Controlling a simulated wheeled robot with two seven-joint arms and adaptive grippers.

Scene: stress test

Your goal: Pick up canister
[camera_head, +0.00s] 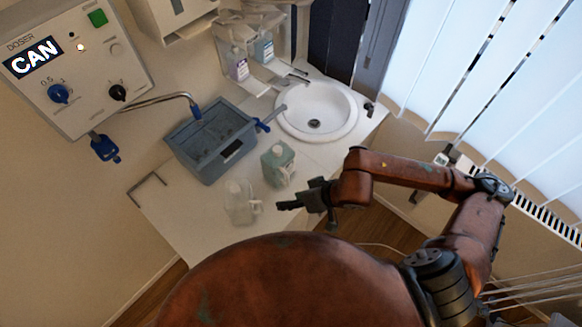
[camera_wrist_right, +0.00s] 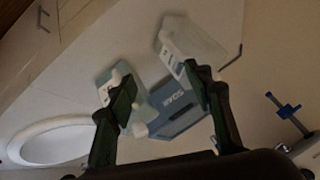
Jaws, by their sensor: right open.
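Two canisters stand on the white counter: a pale green one (camera_head: 279,166) and a clear, whitish one (camera_head: 238,205) nearer the counter's front. My right gripper (camera_head: 285,206) reaches in from the right and points left, close to the clear canister and in front of the green one. In the right wrist view the open fingers (camera_wrist_right: 158,78) have no canister held between them. The green canister (camera_wrist_right: 135,72) is partly hidden behind the left finger, the clear canister (camera_wrist_right: 190,38) partly behind the right one. My left gripper is not in view.
A grey-blue tub (camera_head: 207,150) stands behind the canisters, with a round white sink (camera_head: 330,95) to its right. A wall doser (camera_head: 75,75) with a metal spout hangs at left. Soap bottles (camera_head: 263,50) are at the back. The counter's front left is bare.

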